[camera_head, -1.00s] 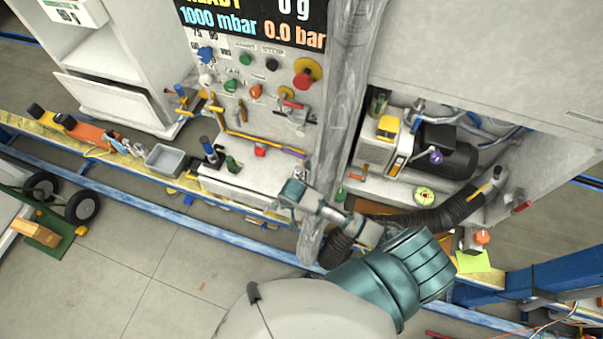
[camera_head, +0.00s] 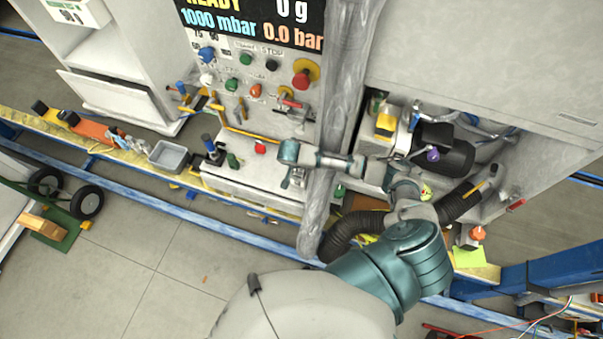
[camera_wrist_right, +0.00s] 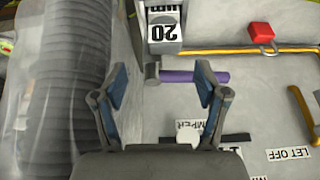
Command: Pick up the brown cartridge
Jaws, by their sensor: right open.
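I cannot make out a clearly brown cartridge in either view. My right gripper (camera_wrist_right: 162,88) is open, its two blue-padded fingers spread with nothing held between them. In the right wrist view a purple cylinder (camera_wrist_right: 210,76) with a grey end lies across the space at the fingertips, and the right finger covers part of it. In the head view my right gripper (camera_head: 294,178) is small and partly hidden by its own wrist, over the right end of the white ledge (camera_head: 250,185) below the control panel. My left gripper is not in view.
A red padlock (camera_wrist_right: 263,34) lies on the ledge. A grey tray (camera_head: 168,156) stands further left. Black ribbed hose (camera_head: 350,228) lies below my arm.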

